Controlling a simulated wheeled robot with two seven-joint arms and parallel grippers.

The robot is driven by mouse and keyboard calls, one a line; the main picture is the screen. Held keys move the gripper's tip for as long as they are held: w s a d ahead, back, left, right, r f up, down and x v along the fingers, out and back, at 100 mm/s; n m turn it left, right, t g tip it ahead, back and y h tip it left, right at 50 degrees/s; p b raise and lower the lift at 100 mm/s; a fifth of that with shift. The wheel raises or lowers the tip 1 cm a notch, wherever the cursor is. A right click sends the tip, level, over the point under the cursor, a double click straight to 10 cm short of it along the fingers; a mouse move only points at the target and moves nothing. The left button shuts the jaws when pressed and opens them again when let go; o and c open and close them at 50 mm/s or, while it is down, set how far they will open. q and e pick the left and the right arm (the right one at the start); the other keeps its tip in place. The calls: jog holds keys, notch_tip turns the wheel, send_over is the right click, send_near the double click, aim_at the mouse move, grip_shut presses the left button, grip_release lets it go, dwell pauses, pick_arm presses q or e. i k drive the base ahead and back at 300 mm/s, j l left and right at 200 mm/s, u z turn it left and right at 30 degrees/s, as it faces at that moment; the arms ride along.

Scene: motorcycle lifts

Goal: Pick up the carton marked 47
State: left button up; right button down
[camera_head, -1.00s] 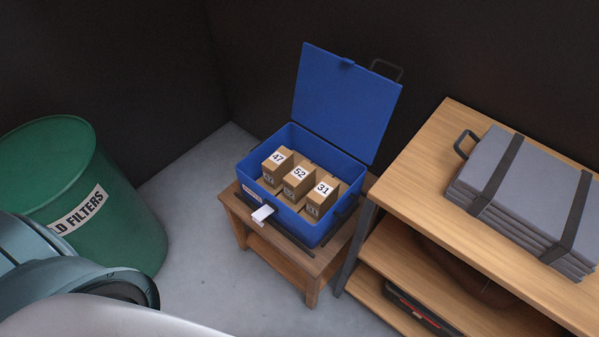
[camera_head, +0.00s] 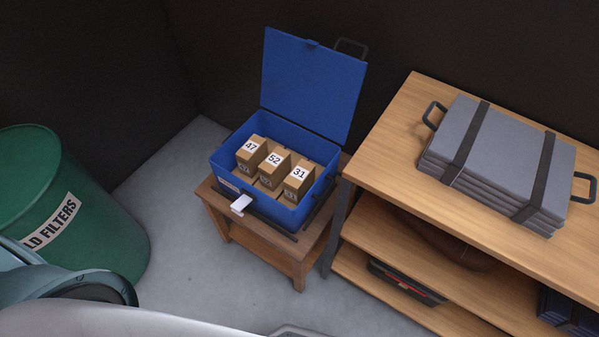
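The carton marked 47 (camera_head: 251,152) is a small brown box with a white top label. It stands upright at the left of a row inside an open blue box (camera_head: 222,177). The carton marked 52 (camera_head: 273,167) is beside it in the middle, and the carton marked 31 (camera_head: 298,179) is at the right. The blue box has its lid (camera_head: 312,85) raised at the back and a white latch tab at the front. It sits on a small wooden stand (camera_head: 262,251). Neither of my grippers is in view; part of my own arm shows at lower left.
A green drum (camera_head: 105,235) marked "LD FILTERS" stands at left. A wooden shelf unit (camera_head: 395,155) is at right, with strapped grey pads (camera_head: 510,155) on top. Dark walls stand close behind the blue box. Bare grey floor (camera_head: 185,260) lies between drum and stand.

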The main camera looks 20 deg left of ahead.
aim_at(253, 152)
jog(key=i+j+z, duration=0.15)
jog(key=j, duration=0.4)
jog(key=i+j+z, duration=0.15)
jog(key=j, duration=0.45)
jog(key=i+j+z, duration=0.15)
jog(key=j, duration=0.4)
jog(key=j+z, duration=0.15)
jog(key=j, duration=0.45)
